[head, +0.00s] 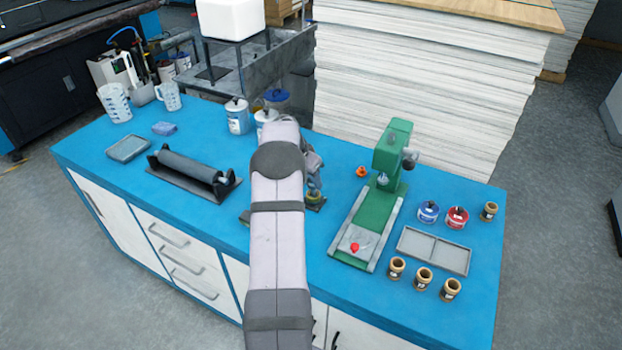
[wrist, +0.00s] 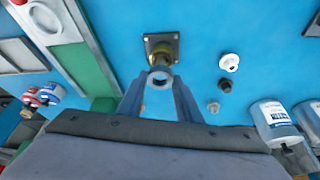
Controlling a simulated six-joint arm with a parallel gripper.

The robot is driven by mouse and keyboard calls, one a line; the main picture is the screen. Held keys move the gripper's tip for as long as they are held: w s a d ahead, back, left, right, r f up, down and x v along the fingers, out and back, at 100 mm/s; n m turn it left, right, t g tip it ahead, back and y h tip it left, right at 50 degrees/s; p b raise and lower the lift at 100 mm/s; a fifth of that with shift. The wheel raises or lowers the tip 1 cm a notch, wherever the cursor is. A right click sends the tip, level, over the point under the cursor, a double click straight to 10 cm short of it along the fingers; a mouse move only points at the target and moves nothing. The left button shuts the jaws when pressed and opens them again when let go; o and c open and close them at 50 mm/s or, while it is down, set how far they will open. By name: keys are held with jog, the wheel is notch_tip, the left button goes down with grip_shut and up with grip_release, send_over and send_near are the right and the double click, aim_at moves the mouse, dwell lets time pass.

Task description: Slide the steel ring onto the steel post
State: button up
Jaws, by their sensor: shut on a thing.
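My gripper (wrist: 160,92) points at the bench in the wrist view, with its fingers shut on a small grey steel ring (wrist: 160,77). The ring's opening shows between the fingertips. Just beyond it stands a brass-coloured fitting (wrist: 160,50) on a square dark base plate (wrist: 149,38). The ring overlaps the near edge of this fitting in the picture; I cannot tell whether they touch. The steel post itself is not clear. In the head view my arm hides most of the gripper, and part of the base plate (head: 316,205) shows beside it.
A green press (head: 379,205) stands right of my arm, with a small orange part (head: 361,171) near it. A black roller stand (head: 190,172) is to the left. In the wrist view, a white knob (wrist: 229,62) and dark small parts lie right of the plate.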

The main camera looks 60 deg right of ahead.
aim_at(310, 184)
jog(key=shift+f+b, duration=1.55)
jog(key=shift+f, duration=0.2)
dwell(0.4)
jog(key=o, duration=1.7)
jog(key=shift+c, duration=0.2)
jog(key=shift+r+p, duration=2.4)
jog(key=shift+r, duration=2.1)
